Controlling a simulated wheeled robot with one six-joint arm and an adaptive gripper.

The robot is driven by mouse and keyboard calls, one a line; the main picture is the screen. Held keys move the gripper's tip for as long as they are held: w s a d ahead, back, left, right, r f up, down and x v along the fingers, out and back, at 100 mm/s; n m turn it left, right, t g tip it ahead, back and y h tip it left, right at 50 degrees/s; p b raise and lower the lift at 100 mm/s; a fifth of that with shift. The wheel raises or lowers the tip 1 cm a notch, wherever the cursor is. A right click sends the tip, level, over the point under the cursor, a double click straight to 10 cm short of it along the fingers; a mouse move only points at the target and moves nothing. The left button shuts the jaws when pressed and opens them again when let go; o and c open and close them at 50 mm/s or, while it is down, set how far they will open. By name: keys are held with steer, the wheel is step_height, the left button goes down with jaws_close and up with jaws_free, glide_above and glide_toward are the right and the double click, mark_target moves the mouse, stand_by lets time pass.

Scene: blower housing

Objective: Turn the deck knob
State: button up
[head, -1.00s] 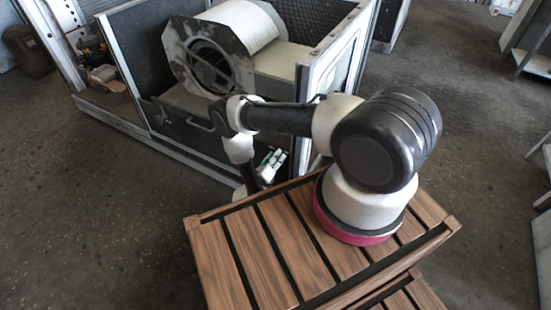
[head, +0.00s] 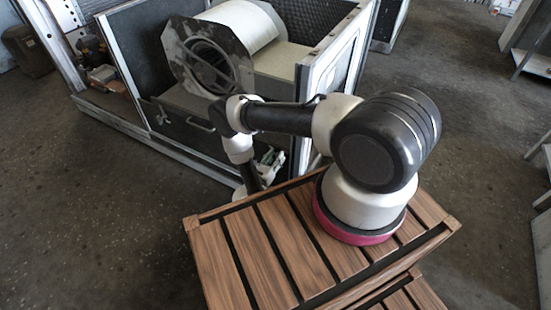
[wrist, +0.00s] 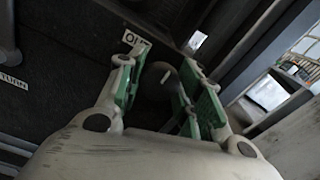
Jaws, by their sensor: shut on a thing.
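The dark knob (wrist: 158,78) shows in the wrist view between the green-padded fingers of my gripper (wrist: 160,82). A short pale mark shows on it. My gripper is shut on the knob, with a finger on each side. In the head view my gripper (head: 268,163) is low at the near side of the blower housing (head: 165,110), partly behind my arm. The knob is hidden there.
A white label with dark letters (wrist: 135,40) is just beyond the left finger. Another label (wrist: 12,81) is at the left edge. A pale frame post (head: 303,150) stands close on the right of my gripper. Open floor lies left of the slatted deck.

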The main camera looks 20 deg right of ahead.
stand_by(0.3)
steer(key=o, duration=1)
steer(key=shift+o, duration=0.2)
steer(key=shift+a, duration=0.1)
steer(key=v, duration=1.2)
